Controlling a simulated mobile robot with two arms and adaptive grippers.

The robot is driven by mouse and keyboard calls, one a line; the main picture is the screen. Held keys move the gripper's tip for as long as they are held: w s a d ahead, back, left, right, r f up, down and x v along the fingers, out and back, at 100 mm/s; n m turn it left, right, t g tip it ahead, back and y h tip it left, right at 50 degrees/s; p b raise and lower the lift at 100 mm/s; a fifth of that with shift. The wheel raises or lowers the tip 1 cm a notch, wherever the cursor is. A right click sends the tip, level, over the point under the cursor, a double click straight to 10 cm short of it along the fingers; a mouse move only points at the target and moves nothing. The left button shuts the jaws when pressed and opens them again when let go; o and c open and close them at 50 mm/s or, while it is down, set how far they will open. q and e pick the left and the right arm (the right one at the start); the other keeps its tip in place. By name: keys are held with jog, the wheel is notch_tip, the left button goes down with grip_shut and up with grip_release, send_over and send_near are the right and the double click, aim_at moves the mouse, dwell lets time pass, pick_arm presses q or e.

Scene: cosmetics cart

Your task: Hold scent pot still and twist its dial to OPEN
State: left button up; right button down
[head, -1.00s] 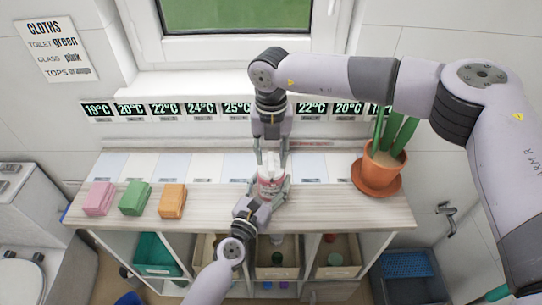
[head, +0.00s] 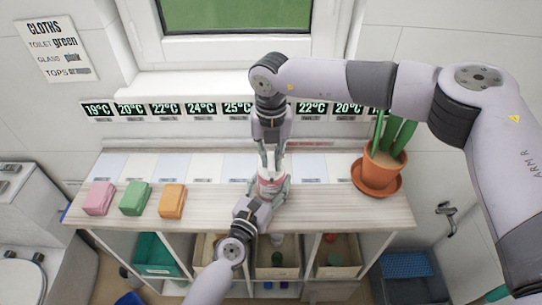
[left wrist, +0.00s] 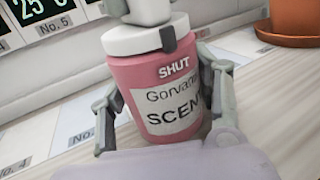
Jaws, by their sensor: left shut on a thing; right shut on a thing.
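The scent pot (head: 270,183) is a pink jar with a white label, upright on the wooden top of the cart. In the left wrist view the pot (left wrist: 160,88) shows "SHUT" on its upper body. Its white dial (left wrist: 135,41) has a dark mark just above that word. My left gripper (head: 269,192) is shut on the pot's body from the front, with a finger on each side in the left wrist view (left wrist: 160,95). My right gripper (head: 271,163) points down from above and is shut on the dial; the exact contact is small and partly hidden.
Pink (head: 98,199), green (head: 135,198) and orange (head: 171,201) cloths lie left on the cart top (head: 225,208). A potted plant (head: 380,172) stands right. Temperature displays line the wall behind. Bins fill the shelves below.

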jog(key=shift+n, duration=0.4)
jog(key=n, duration=0.3)
jog(key=shift+n, duration=0.3)
jog(key=n, duration=0.4)
jog(key=shift+n, duration=0.3)
jog(key=n, duration=0.4)
jog(key=shift+n, duration=0.3)
pick_arm(q)
jog(key=shift+a, duration=0.1)
pick_arm(e)
jog(key=shift+n, duration=2.2)
jog(key=shift+d, duration=0.1)
jog(key=c, duration=1.6)
grip_release()
jog(key=shift+o, duration=0.2)
